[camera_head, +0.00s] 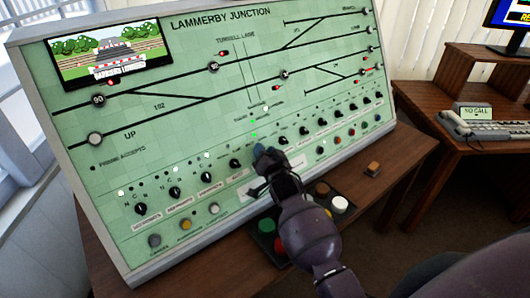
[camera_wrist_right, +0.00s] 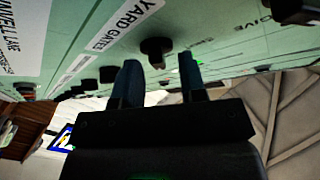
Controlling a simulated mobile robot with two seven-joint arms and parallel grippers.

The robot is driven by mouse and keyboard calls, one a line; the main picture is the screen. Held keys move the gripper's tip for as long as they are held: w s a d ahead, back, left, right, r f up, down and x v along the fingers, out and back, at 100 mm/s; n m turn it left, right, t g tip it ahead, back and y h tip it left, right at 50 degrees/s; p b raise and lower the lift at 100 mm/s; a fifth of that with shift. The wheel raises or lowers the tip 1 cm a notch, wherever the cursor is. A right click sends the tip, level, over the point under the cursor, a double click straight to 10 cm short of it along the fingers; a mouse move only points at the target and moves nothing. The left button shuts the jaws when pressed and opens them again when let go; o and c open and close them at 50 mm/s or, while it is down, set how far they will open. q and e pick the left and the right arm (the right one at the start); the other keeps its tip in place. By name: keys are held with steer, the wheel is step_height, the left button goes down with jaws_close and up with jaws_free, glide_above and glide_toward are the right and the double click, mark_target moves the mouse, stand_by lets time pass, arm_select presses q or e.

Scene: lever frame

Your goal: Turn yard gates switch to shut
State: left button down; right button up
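The yard gates switch (camera_wrist_right: 155,48) is a dark round knob on the green panel, beside a white label reading "YARD GATES" (camera_wrist_right: 122,24) in the right wrist view. My right gripper (camera_wrist_right: 160,68) is open there, its two dark fingers apart with the knob just ahead of the gap. I cannot tell whether a finger touches it. In the head view my right gripper (camera_head: 263,157) is at the panel's lower middle and hides the knob behind it. The switch's pointer direction cannot be read. My left gripper is not in view.
The sloping signal panel (camera_head: 130,180) carries a row of similar black knobs close on both sides, such as one knob (camera_head: 234,163), with coloured buttons below. A crossing picture screen (camera_head: 110,55) is at top left. A desk with a phone (camera_head: 480,125) stands at right.

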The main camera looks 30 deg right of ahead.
steer(key=c, duration=0.6)
steer(key=shift+o, duration=0.2)
steer(key=shift+n+y, duration=0.3)
steer(key=shift+n, duration=0.2)
steer(key=n+y, duration=0.1)
steer(key=n, duration=0.2)
steer(key=shift+t+y, duration=0.3)
steer(key=shift+t, duration=0.1)
steer(key=n+y+p, duration=0.1)
steer(key=n+y, duration=0.2)
steer(key=n, duration=0.2)
steer(key=n+y, duration=0.2)
steer(key=n, duration=0.1)
steer(key=n+g+y, duration=0.1)
steer(key=n+y, duration=0.1)
steer(key=n, duration=0.1)
steer(key=shift+r+p, duration=0.1)
steer(key=shift+p, duration=0.25)
steer(key=shift+n+g+y, duration=0.8)
steer(key=shift+n+y, duration=0.1)
steer(key=shift+n, duration=1.2)
